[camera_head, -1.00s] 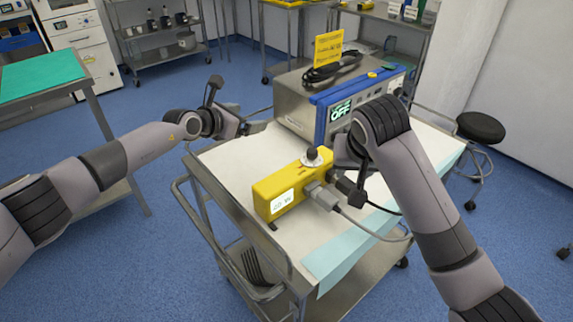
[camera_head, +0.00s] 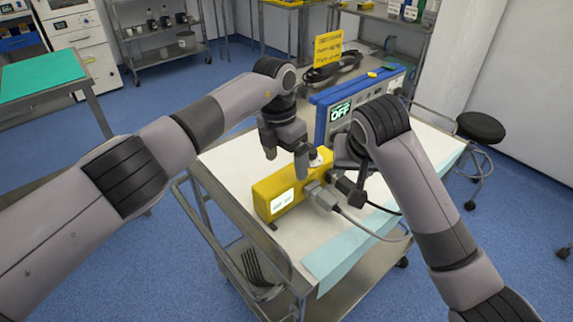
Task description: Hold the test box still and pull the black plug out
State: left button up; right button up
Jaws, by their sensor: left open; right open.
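A grey plug (camera_head: 319,194) with a grey cable sits in the box's right side. The black plug (camera_head: 336,177) is beside it at the far right end, partly hidden by my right gripper. My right gripper (camera_head: 352,182) is open beside the black plug; its wrist hides much of its fingers. I cannot tell whether they touch the plug.
The grey cable loops over the cart's right front. The cart's left top is clear.

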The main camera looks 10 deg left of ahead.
aim_at(286, 189)
pick_arm(q)
jog(key=shift+s+d+f+m+y, duration=0.2)
jog(key=shift+s+f+m+y, duration=0.1)
jog(key=shift+s+f+y, duration=0.3)
jog(key=shift+s+f, duration=0.2)
jog(key=shift+f, duration=3.2)
